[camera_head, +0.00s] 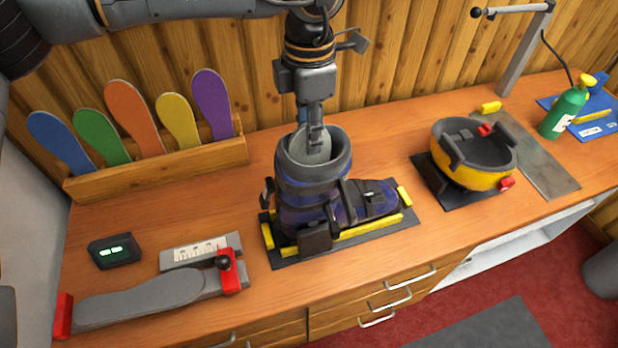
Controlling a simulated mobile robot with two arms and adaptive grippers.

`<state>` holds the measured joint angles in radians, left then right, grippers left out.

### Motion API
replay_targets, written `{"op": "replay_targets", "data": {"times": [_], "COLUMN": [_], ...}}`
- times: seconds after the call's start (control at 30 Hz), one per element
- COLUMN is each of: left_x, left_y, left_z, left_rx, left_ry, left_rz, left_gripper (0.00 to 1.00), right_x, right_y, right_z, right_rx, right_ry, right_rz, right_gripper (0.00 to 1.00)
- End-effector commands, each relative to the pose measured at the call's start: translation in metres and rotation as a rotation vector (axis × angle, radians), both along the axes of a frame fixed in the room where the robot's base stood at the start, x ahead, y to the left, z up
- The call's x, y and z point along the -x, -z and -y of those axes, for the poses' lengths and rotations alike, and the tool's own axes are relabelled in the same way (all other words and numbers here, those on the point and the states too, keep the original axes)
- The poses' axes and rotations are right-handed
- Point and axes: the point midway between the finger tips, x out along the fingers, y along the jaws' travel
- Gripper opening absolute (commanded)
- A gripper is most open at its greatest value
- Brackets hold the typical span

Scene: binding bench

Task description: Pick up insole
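Several insoles stand upright in a wooden rack at the left: blue (60,140), green (102,136), orange (133,115), yellow (178,119) and purple (212,100). A dark purple ski boot (315,190) stands in a holder with yellow rails. A pale grey piece with a rounded top (304,152) stands in its opening; it looks like an insole. My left gripper (316,140) points down at the boot's opening, its fingertips against or just in front of this piece. Whether it grips the piece is unclear. My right gripper is out of view.
A grey sole-shaped plate with red ends (140,302) lies front left, near a scale plate (200,251) and a small display (114,250). A yellow-black round fixture (478,178) and a green bottle (563,112) stand right. The wooden bench (215,215) is clear behind the scale.

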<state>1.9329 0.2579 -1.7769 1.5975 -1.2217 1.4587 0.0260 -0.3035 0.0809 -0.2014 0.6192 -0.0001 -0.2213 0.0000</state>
Motion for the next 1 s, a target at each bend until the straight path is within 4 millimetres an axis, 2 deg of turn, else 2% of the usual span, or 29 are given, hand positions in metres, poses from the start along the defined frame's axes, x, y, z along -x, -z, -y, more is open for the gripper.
{"op": "replay_targets", "data": {"times": [0.03,0.1,0.13,0.47,0.63,0.77,1.0], "left_x": [0.0,0.0,0.0,0.0,-0.001,-0.001,0.0], "left_y": [0.0,0.0,0.0,-0.001,-0.007,-0.021,-0.064], "left_z": [0.0,0.0,0.0,0.0,0.001,0.001,0.001], "left_rx": [0.0,0.0,0.0,0.001,0.003,0.003,0.003], "left_ry": [0.0,0.0,0.0,0.0,-0.001,-0.002,-0.001], "left_rz": [0.0,0.0,0.0,0.0,0.002,0.004,0.003], "left_gripper": [0.15,0.01,0.0,0.0,0.0,0.0,0.0], "right_x": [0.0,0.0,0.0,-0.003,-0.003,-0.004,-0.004], "right_y": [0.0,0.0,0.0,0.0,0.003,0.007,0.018], "right_z": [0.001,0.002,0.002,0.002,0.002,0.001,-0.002], "right_rx": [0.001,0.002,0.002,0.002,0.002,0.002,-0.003], "right_ry": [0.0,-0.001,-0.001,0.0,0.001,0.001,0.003], "right_rz": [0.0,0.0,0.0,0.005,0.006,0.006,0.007], "right_gripper": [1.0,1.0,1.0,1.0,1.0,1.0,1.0]}}
